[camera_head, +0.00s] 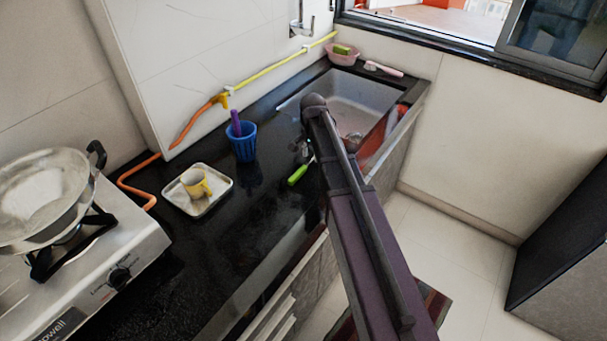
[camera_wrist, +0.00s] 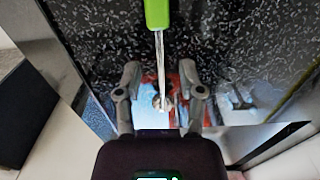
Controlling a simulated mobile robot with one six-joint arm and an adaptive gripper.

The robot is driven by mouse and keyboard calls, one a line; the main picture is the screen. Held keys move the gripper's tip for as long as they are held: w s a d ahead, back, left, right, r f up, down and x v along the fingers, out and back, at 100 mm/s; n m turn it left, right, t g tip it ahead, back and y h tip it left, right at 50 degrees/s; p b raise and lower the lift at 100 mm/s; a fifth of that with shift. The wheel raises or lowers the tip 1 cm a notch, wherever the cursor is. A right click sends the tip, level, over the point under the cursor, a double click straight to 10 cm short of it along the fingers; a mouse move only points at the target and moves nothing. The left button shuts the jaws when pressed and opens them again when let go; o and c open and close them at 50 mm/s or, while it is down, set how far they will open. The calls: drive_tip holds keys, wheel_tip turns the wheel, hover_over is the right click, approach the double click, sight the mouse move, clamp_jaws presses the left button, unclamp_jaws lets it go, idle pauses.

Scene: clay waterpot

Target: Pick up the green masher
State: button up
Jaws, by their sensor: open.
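The green masher lies on the black counter beside the sink; its green handle (camera_head: 299,174) shows just left of my arm. In the wrist view the green handle (camera_wrist: 157,14) is at the top centre, and its thin metal shaft runs down between my fingers. My gripper (camera_wrist: 160,74) is open, one finger on each side of the shaft, with gaps on both sides. I cannot tell the height left between fingers and counter. In the head view my gripper (camera_head: 303,148) is partly hidden by my arm, and the masher's far end is unclear.
A blue cup (camera_head: 243,145) with a purple item stands left of the masher. The sink (camera_head: 350,95) lies behind my arm; a pan (camera_head: 40,195) sits on the stove. Counter in front of the tray is clear.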

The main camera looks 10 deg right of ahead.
drive_tip(key=shift+f+b, duration=0.9)
drive_tip(key=shift+f, duration=0.3)
drive_tip(key=shift+c, duration=0.2)
clamp_jaws()
